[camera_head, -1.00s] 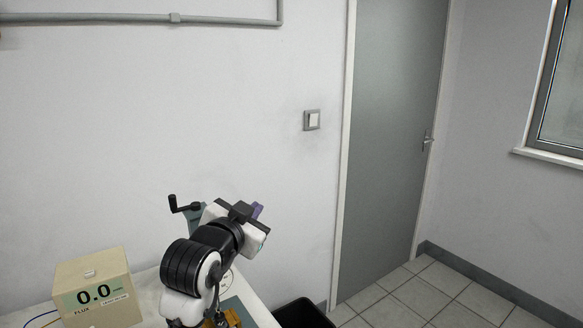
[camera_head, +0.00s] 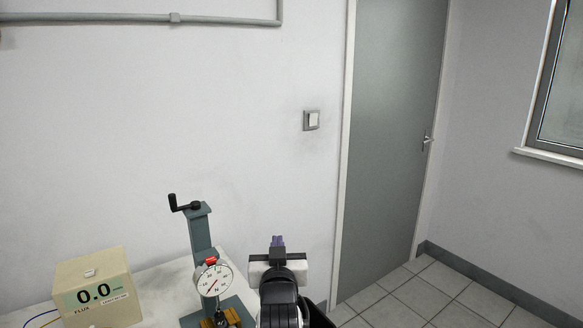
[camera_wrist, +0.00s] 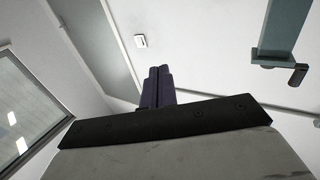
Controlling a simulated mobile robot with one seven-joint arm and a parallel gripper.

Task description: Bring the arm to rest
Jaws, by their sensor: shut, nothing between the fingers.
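My gripper (camera_head: 278,241) is at the lower middle of the head view, to the right of the press stand and apart from it. Its purple fingers point up and away toward the wall. In the wrist view the two fingers (camera_wrist: 158,72) lie side by side, closed together with nothing between them. My dark wrist and arm show below the gripper in the head view.
A teal press stand (camera_head: 201,236) with a black crank and a round dial gauge (camera_head: 215,280) stands on the white bench (camera_head: 155,292). A beige flux meter (camera_head: 95,290) reads 0.0. A black bin (camera_head: 321,318) is partly behind my arm. Open floor lies before the door (camera_head: 393,150).

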